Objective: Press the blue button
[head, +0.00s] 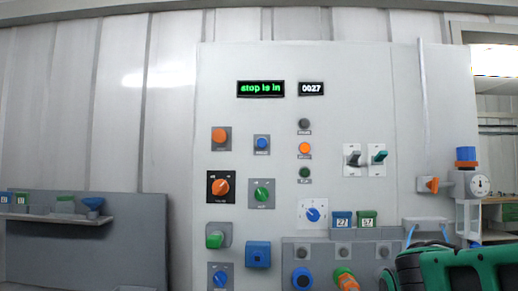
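The blue button (262,143) is a small round cap on a square plate, set high on the pale panel (340,120). It is right of an orange round control (219,135). Nothing covers it, and I cannot tell whether it is pressed in. A green and black part of my arm (450,270) is at the lower right, well below and to the right of the button. My gripper's fingers do not show.
The panel also bears an orange dial (221,186), a green knob (262,194), a blue dial (313,214), a blue block (257,254) and two toggles (365,158). A display (261,88) reads "stop is in". A shelf (55,218) is at left.

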